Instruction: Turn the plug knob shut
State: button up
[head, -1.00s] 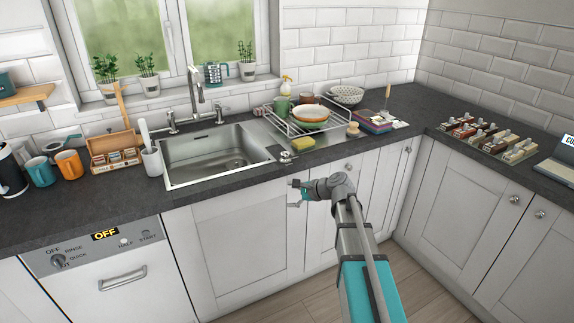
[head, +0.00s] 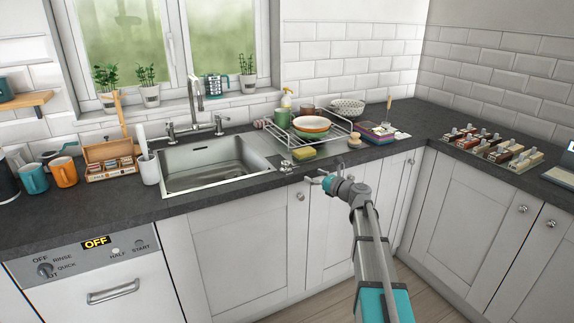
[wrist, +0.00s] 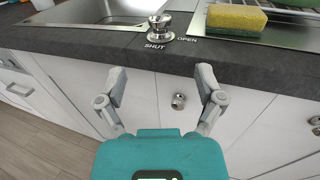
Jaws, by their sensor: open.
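The plug knob (head: 286,166) is a small shiny metal knob at the front edge of the worktop, by the sink's front right corner. In the wrist view the knob (wrist: 159,26) stands upright, with the word SHUT in front of it and OPEN to its right. I cannot tell which word it points to. My gripper (head: 315,178) is in front of the counter edge, to the right of the knob in the head view. In the wrist view my gripper (wrist: 161,80) has its two fingers spread and empty, with the knob ahead, apart from them.
The steel sink (head: 215,187) is left of the knob. A yellow and green sponge (head: 303,152) lies close to its right, below the dish rack (head: 343,130). Cabinet doors with round handles (wrist: 179,101) stand below the worktop edge.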

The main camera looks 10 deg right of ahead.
aim_at(289, 164)
jog(key=x, duration=1.3)
jog(key=shift+w+a, duration=0.25)
jog(key=shift+w, duration=0.05)
jog(key=c, duration=1.2)
jog(key=shift+o, duration=0.2)
jog(key=shift+h, duration=0.3)
jog(key=shift+m+t, duration=0.3)
jog(key=shift+m, duration=0.1)
